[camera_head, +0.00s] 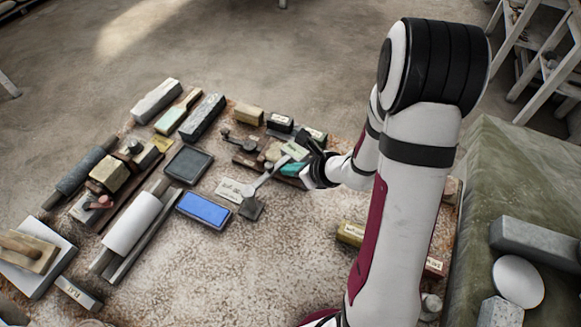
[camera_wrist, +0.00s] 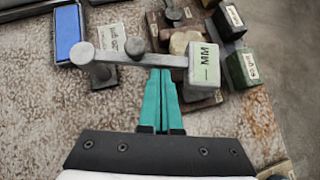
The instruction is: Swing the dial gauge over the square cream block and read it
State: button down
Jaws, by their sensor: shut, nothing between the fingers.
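The dial gauge shows in the wrist view as a grey bar with a pale green box marked "MM" (camera_wrist: 204,66) at its right end. Its left end sits on a round grey post (camera_wrist: 84,53) above a grey foot. In the head view the gauge box (camera_head: 295,150) lies up and right of its post (camera_head: 248,190). A rounded cream block (camera_wrist: 184,41) lies just beyond the bar on a brown base; I cannot tell if it is the square one. My gripper (camera_wrist: 161,71) is shut and empty, its teal fingertips at the bar's near side. Contact is unclear. The reading is not legible.
A blue stone in a dark tray (camera_head: 204,209) lies left of the post. A labelled pale block (camera_wrist: 118,38) lies behind the bar. Dark labelled blocks (camera_wrist: 243,68) stand close right of the gauge box. The speckled tabletop nearer me (camera_head: 270,265) is clear.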

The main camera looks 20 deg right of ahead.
aim_at(281, 163)
jog(key=w+n, duration=0.1)
jog(key=w+n+g+y, duration=0.1)
jog(key=shift+w+a+y, duration=0.3)
jog(key=shift+w+a, duration=0.25)
jog(key=shift+w, duration=0.2)
